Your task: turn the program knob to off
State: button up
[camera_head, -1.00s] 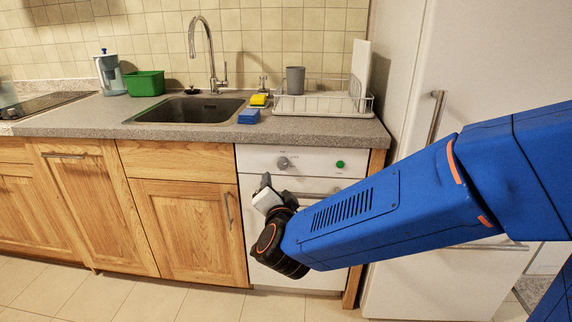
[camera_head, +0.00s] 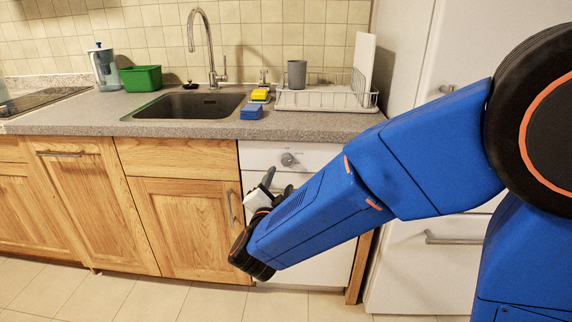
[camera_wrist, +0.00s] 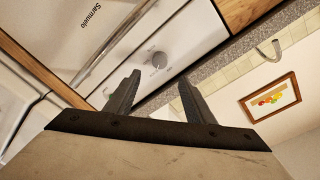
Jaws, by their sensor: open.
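The program knob (camera_head: 288,160) is a round grey dial on the white control panel of the dishwasher (camera_head: 262,156), under the counter. It also shows in the wrist view (camera_wrist: 158,60), ahead of and between my fingertips. My gripper (camera_head: 272,182) is open and empty, just below and left of the knob in the head view, apart from it. Its two dark fingers (camera_wrist: 156,90) show spread in the wrist view. The dishwasher's lower door is partly hidden behind my arm. The knob's pointer is too small to read.
Wooden cabinets (camera_head: 180,215) stand left of the dishwasher. A white fridge (camera_head: 405,260) stands at right. The tiled floor in front is clear.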

aim_at(287, 161)
jog(key=w, duration=0.3)
jog(key=w+d, duration=0.1)
jog(key=w, duration=0.7)
jog(key=shift+w+d, duration=0.15)
jog(key=shift+w, duration=0.1)
jog(key=c, duration=1.1)
